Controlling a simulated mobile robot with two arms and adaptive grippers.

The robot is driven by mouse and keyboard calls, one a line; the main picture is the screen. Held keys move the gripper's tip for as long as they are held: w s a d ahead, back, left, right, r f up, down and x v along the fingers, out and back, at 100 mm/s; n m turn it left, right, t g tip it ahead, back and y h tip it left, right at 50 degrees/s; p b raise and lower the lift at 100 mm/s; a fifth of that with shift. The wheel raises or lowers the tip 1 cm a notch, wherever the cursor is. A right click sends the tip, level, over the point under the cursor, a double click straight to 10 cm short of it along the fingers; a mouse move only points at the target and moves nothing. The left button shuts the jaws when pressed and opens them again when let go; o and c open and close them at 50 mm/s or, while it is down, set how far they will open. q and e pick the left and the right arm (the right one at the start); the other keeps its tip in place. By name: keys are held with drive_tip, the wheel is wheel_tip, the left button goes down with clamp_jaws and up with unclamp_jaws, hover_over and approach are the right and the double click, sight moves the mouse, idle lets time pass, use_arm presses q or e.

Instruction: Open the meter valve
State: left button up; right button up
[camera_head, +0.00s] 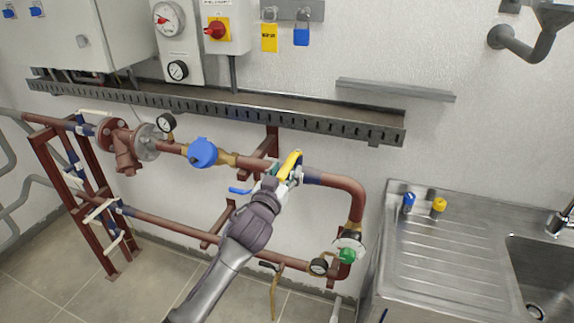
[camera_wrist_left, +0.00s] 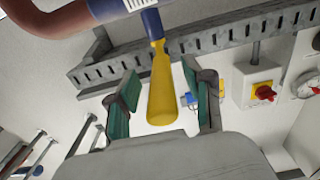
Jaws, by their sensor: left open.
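A yellow lever handle (camera_head: 290,163) sits on the red pipe to the right of the blue water meter (camera_head: 203,152). In the left wrist view the yellow handle (camera_wrist_left: 162,88) hangs from a blue fitting on the pipe and lies between the two fingers. My left gripper (camera_head: 279,174) is at this handle, with its fingers apart on either side. In the left wrist view the green-padded fingers of the gripper (camera_wrist_left: 160,80) show gaps to the handle. The gripper hides part of the valve body in the head view. My right gripper is not in view.
A slotted cable tray (camera_head: 220,110) runs along the wall above the pipe. A small blue lever (camera_head: 240,190) is just left of my gripper.

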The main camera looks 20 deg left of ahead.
use_arm(q)
drive_tip(key=shift+w, duration=0.75)
clamp_jaws()
